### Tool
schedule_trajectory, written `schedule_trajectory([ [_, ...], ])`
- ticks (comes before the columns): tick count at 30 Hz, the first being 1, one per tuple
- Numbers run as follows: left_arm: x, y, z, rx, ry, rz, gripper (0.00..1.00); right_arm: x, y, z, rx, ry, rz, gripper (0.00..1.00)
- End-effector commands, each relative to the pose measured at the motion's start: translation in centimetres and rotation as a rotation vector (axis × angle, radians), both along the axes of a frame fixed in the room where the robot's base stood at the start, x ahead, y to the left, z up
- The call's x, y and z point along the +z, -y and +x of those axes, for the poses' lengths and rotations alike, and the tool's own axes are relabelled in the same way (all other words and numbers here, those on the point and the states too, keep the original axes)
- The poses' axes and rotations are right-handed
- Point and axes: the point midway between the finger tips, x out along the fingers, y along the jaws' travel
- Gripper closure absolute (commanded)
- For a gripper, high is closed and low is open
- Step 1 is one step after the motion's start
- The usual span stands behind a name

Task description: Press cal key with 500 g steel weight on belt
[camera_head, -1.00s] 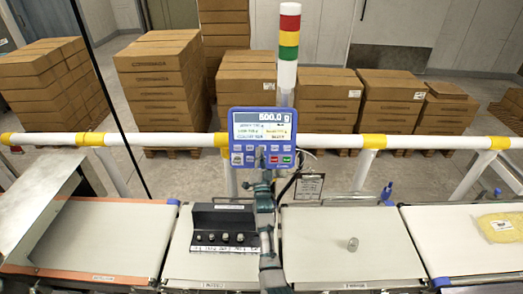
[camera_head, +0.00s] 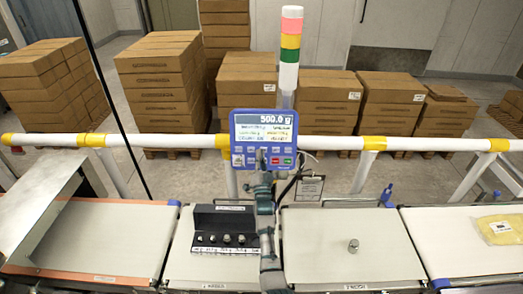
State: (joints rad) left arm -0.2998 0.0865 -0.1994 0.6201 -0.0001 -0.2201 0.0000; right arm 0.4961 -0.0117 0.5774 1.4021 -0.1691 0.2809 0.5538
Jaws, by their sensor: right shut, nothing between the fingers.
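The blue weighing terminal (camera_head: 302,139) stands above the belt, and its screen (camera_head: 263,126) reads 500.0 g over smaller lines too blurred to read. A keypad row lies under the screen. My right gripper (camera_head: 262,160) is shut and empty, its tip in front of the middle of the keypad, hiding some keys. I cannot tell whether it touches a key, and the key labels are too small to read. The steel weight (camera_head: 353,246) stands upright alone on the right-middle belt (camera_head: 320,258). My left gripper is not in view.
A dark weight rack (camera_head: 222,218) with several small weights sits on the belt left of my arm. A yellow packet (camera_head: 503,229) lies on the far-right belt. A white guard rail (camera_head: 330,142) crosses behind the terminal. A signal tower (camera_head: 289,55) rises behind it.

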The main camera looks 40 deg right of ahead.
Motion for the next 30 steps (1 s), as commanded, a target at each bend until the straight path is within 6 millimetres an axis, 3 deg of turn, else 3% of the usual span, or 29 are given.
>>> schedule_trajectory([
  [8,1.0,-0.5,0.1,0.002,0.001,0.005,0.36,0.3,-0.5,-0.5,-0.001,0.000,0.002,1.00],
  [16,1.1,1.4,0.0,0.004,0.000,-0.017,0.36,0.5,-0.9,-0.6,-0.001,0.000,0.001,1.00],
  [30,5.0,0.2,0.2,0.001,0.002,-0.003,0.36,1.8,-3.5,-3.8,0.000,-0.001,0.001,1.00],
])
